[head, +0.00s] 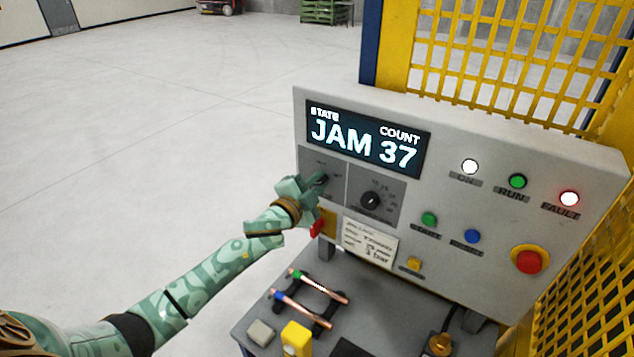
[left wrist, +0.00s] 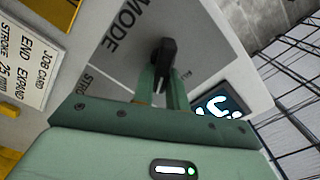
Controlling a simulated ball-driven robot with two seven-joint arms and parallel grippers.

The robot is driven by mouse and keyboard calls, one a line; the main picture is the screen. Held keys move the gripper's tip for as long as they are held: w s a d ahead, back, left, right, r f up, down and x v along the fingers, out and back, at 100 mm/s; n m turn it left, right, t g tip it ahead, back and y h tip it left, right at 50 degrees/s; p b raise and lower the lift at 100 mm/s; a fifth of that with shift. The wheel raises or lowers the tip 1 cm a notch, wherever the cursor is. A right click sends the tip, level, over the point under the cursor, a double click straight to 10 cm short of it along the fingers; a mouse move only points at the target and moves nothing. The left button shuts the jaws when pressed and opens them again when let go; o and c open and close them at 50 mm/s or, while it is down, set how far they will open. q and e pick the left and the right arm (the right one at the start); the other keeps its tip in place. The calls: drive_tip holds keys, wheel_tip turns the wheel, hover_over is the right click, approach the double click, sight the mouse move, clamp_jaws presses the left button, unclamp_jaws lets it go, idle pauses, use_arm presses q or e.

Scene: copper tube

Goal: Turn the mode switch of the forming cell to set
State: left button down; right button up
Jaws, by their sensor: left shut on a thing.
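The mode switch is a black knob (left wrist: 164,52) on a grey plate lettered MODE, seen in the left wrist view. My left gripper (left wrist: 163,88) is shut on this knob, its two green fingers on either side of it. In the head view my left gripper (head: 318,183) reaches the left plate of the control panel (head: 455,160), below the display (head: 366,140), and partly hides the switch and its labels. The display reads STATE JAM, COUNT 37. Which marking the knob points at cannot be told. My right gripper is not in view.
Beside the switch is a second black dial (head: 370,201). A red emergency button (head: 529,261) and coloured buttons sit to the right. The white ON and red FAULT lamps (head: 569,198) look lit. Below, a shelf holds copper tubes (head: 322,288) and a yellow block (head: 296,338).

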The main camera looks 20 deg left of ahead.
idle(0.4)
use_arm(q)
drive_tip(key=c, duration=1.4)
unclamp_jaws()
drive_tip(key=s+a+b, duration=0.2)
drive_tip(key=s, duration=1.4)
drive_tip(key=shift+s+a, duration=0.1)
